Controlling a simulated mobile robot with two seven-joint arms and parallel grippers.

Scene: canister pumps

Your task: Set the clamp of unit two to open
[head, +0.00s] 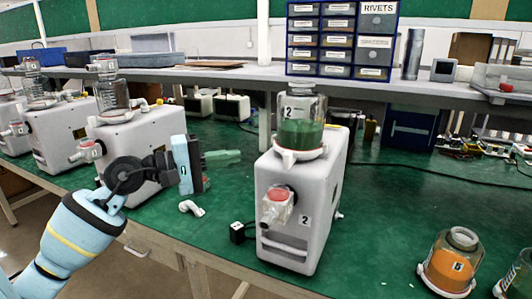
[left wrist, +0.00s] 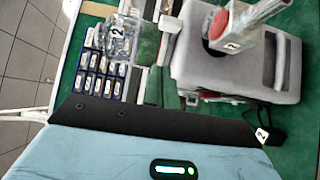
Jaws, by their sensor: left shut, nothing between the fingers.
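Unit two (head: 310,222) is a white pump with "2" labels, upright on the green bench right of my left gripper. Its jar (head: 302,124) of green contents sits on top in a white collar (head: 297,155); whether the clamp there is open or shut I cannot tell. A red knob and a clear-wrapped spout (head: 275,208) stick out of its front. My left gripper (head: 222,157) is shut and empty, left of unit two and apart from it. In the left wrist view unit two (left wrist: 235,75) shows sideways at upper right. My right gripper is not in view.
Other white pumps (head: 130,150) stand at the left. A loose white hooked piece (head: 191,208) and a black plug (head: 237,232) lie between my gripper and unit two. An orange-filled jar (head: 450,262) stands at right. A rivets drawer cabinet (head: 342,40) is on the back shelf.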

